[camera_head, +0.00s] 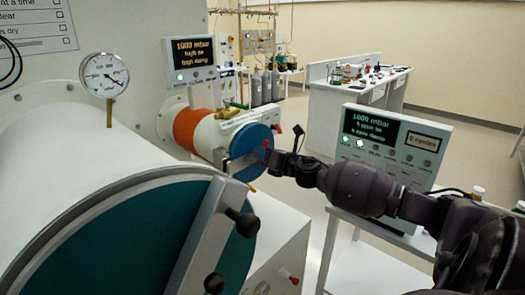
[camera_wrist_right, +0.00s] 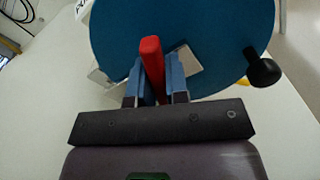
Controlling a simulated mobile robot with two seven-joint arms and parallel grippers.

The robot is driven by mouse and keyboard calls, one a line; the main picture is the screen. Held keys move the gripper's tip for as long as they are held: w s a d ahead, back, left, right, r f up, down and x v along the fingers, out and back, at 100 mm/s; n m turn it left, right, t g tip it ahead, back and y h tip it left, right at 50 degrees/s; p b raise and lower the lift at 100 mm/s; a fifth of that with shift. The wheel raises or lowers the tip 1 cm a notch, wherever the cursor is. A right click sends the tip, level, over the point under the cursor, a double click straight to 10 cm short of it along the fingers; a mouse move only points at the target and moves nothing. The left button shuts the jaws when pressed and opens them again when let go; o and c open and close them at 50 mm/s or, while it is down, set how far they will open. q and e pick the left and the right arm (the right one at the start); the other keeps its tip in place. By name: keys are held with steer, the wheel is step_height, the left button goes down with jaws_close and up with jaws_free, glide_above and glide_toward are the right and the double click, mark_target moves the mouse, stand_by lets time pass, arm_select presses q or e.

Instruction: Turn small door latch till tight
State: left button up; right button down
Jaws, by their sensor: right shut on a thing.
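The small round door (camera_head: 251,145) is blue and closes the end of the small white cylinder, in the middle of the head view. It fills the top of the right wrist view (camera_wrist_right: 215,40). Its latch (camera_wrist_right: 151,62) is a red bar, seen upright between the fingers in the wrist view. My right gripper (camera_wrist_right: 160,85) is shut on the red latch, with its blue finger pads on both sides. In the head view my right gripper (camera_head: 270,157) reaches the door from the right and partly hides the latch. My left gripper is not in view.
A black knob (camera_wrist_right: 262,67) stands out at the door's right in the wrist view. A large teal door (camera_head: 130,240) with a grey bar and black knobs fills the lower left. A display panel (camera_head: 380,145) stands behind my right arm. A gauge (camera_head: 104,75) stands above.

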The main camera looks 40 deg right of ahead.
steer(key=shift+d+m+p, duration=0.1)
steer(key=shift+m+p, duration=0.4)
steer(key=shift+m, duration=1.2)
steer(key=c, duration=1.1)
jaws_free()
steer(key=shift+s+d+b, duration=0.15)
steer(key=shift+s+b, duration=0.15)
steer(key=shift+s, duration=1.5)
steer(key=shift+s+d+b, duration=0.15)
steer(key=shift+s+b, duration=0.2)
steer(key=shift+s, duration=1.45)
steer(key=shift+s+d+b, duration=0.15)
steer(key=shift+s+b, duration=0.15)
steer(key=shift+s, duration=1.5)
steer(key=shift+m, duration=0.4)
